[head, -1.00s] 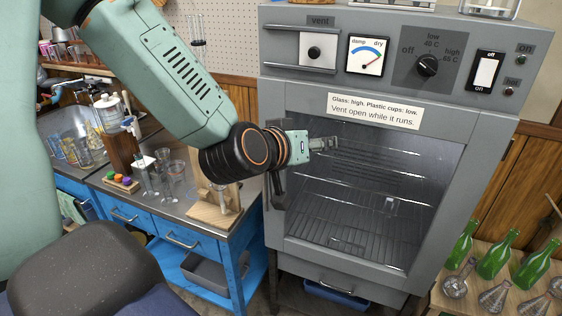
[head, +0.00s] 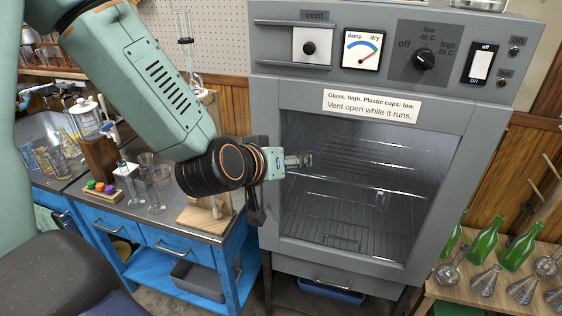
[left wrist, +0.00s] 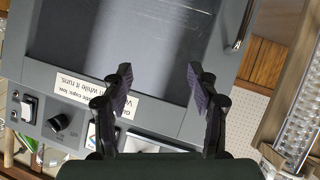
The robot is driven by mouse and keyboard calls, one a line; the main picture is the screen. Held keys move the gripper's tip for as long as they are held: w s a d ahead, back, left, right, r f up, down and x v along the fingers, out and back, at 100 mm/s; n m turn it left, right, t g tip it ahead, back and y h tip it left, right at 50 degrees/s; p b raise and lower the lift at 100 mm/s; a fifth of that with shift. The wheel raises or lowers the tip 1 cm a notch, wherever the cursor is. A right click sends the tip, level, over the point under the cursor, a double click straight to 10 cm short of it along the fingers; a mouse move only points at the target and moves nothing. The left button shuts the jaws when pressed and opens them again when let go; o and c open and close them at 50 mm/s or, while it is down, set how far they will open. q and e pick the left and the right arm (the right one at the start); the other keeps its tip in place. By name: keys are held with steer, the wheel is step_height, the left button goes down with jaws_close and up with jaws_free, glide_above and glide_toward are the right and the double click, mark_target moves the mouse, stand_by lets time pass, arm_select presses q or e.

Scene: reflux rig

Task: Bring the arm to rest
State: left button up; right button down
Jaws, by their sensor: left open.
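My left gripper (head: 300,161) is in front of the left side of the grey drying cabinet (head: 264,120) in the head view. Its arm comes in from the upper left. In the left wrist view the two fingers (left wrist: 162,82) are apart with nothing between them, and the cabinet's dark window (left wrist: 120,40) lies beyond. The cabinet's door handle (head: 253,205) is partly hidden behind my wrist. My right gripper is in neither view.
A blue bench (head: 160,268) with glassware and a wooden stand (head: 200,221) is at the left, under my arm. Green bottles (head: 484,243) and flasks stand on a wooden shelf at the lower right. A vent slider (head: 309,48) and dial (head: 424,59) are on the cabinet's top panel.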

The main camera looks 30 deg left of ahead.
arm_select(q)
steer(key=s+d+f+g+b, duration=0.15)
steer(key=s+f, duration=0.25)
steer(key=f, duration=0.4)
steer(key=s+d+f+m+g+b, duration=0.1)
steer(key=s+f+g, duration=0.25)
steer(key=f, duration=0.35)
steer(key=s+d+f+g+b, duration=0.15)
steer(key=s+f, duration=0.25)
steer(key=f, duration=0.4)
steer(key=s+f+m+g+b, duration=0.1)
steer(key=s+f+g, duration=0.2)
steer(key=s+f, duration=0.4)
steer(key=s+d+f+m+g+b, duration=0.1)
steer(key=s+f+g+b, duration=0.1)
steer(key=s+f, duration=0.5)
steer(key=s+g, duration=0.1)
steer(key=s, duration=0.4)
steer(key=shift+s+f+m, duration=0.15)
steer(key=shift+f+m, duration=0.15)
steer(key=shift+f, duration=0.05)
steer(key=shift+d, duration=0.1)
steer(key=shift+c, duration=0.4)
